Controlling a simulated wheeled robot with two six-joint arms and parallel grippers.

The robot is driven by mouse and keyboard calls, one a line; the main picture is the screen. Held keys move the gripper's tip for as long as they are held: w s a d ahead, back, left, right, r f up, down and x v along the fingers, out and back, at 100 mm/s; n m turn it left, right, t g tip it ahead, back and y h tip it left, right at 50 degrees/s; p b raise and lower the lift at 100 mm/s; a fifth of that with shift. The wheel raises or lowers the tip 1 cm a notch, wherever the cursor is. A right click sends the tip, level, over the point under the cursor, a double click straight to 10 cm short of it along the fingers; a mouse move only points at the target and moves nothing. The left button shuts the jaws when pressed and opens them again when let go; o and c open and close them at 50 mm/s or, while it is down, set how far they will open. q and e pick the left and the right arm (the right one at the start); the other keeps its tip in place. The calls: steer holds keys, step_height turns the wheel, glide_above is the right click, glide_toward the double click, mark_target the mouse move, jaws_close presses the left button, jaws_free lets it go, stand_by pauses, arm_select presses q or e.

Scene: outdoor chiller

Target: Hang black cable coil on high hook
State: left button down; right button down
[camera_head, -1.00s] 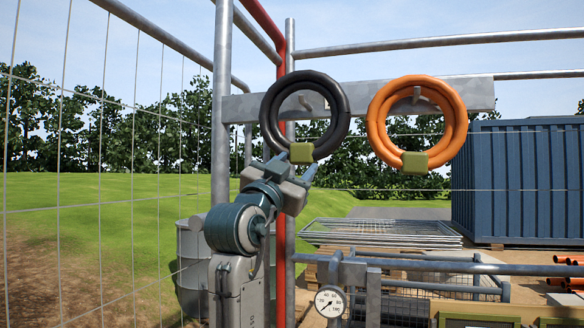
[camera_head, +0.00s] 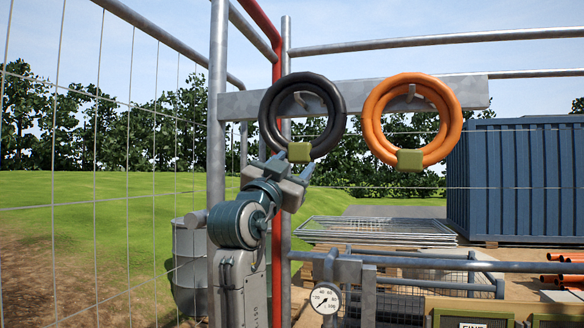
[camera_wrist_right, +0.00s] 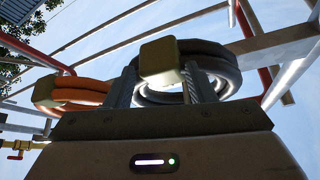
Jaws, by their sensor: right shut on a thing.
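The black cable coil (camera_head: 337,128) is upright in front of the left end of a grey rail (camera_head: 238,104). A hook (camera_head: 301,99) on the rail shows through the coil's opening. I cannot tell whether the coil's weight rests on the hook. My right gripper (camera_head: 289,170) is below the coil and shut on its olive block (camera_head: 299,152). In the right wrist view the block (camera_wrist_right: 160,60) sits between the fingers, with the black coil (camera_wrist_right: 215,62) behind it. My left gripper is not in view.
An orange cable coil (camera_head: 450,112) hangs on a second hook (camera_head: 411,92) close to the right. A red post (camera_head: 277,200) and a grey post (camera_head: 217,140) stand beside my right arm. A wire fence (camera_head: 95,150) is at left. A gauge (camera_head: 325,299) and pipes are below.

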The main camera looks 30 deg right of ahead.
steer(key=shift+f+b, duration=0.3)
steer(key=shift+f, duration=0.1)
steer(key=c, duration=0.6)
jaws_free()
steer(key=o, duration=0.5)
steer(key=shift+o, duration=0.2)
steer(key=shift+f, duration=0.1)
steer(key=shift+f+b, duration=0.65)
steer(key=shift+b, duration=0.1)
steer(key=shift+a, duration=0.1)
